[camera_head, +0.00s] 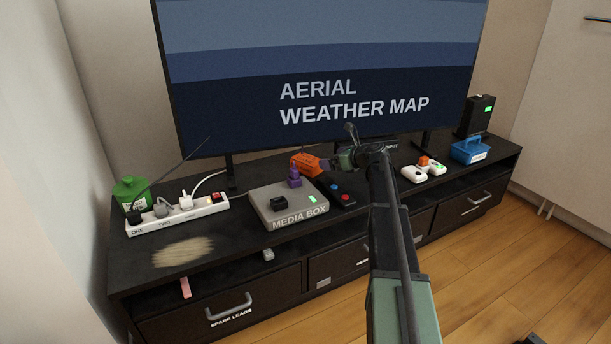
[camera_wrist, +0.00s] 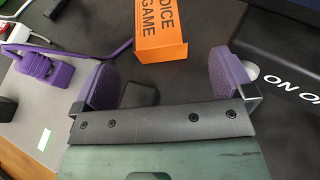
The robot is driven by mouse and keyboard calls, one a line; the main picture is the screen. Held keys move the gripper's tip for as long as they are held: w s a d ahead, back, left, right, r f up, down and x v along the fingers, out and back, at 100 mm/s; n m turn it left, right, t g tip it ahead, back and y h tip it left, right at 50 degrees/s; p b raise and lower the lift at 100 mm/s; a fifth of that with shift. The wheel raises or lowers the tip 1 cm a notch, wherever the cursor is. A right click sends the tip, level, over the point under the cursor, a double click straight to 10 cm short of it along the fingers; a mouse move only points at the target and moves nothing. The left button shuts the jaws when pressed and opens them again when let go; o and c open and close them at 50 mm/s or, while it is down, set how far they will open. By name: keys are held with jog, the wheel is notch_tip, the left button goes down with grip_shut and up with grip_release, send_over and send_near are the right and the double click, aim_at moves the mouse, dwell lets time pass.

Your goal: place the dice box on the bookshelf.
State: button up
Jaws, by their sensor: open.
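The dice box is an orange box with "DICE GAME" lettering (camera_wrist: 160,30). In the head view the orange box (camera_head: 304,163) lies on the black TV stand, behind the media box. My gripper (camera_head: 345,160) is above the stand, just right of the dice box. In the wrist view my gripper (camera_wrist: 167,76) has its two purple-padded fingers apart. The box lies ahead of the gap between them, its near end close to the fingertips. Nothing is held. No bookshelf is seen in either view.
The media box (camera_head: 295,207) with a purple plug (camera_head: 294,178) is left of my gripper. The TV (camera_head: 320,70) rises behind. White controllers (camera_head: 423,169) and a blue case (camera_head: 469,150) are at right. A power strip (camera_head: 177,214) is at left.

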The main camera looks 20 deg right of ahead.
aim_at(310, 160)
jog(key=shift+a+r, duration=0.1)
jog(key=b+x, duration=0.4)
jog(key=x, duration=0.7)
jog(key=shift+s, duration=0.1)
jog(key=c, duration=1)
jog(key=w+r+p+v, duration=0.1)
jog(key=r+p+v, duration=0.1)
jog(key=p+v, duration=0.95)
jog(key=s+r+p, duration=0.1)
jog(key=r+p, duration=1.4)
jog(key=r, duration=0.1)
jog(key=s+d+r+p, duration=0.1)
jog(key=r+p, duration=1.4)
jog(key=r, duration=0.2)
jog(key=s+r+p, duration=0.2)
jog(key=r+p, duration=1.3)
jog(key=r, duration=0.2)
jog(key=shift+d+r, duration=0.25)
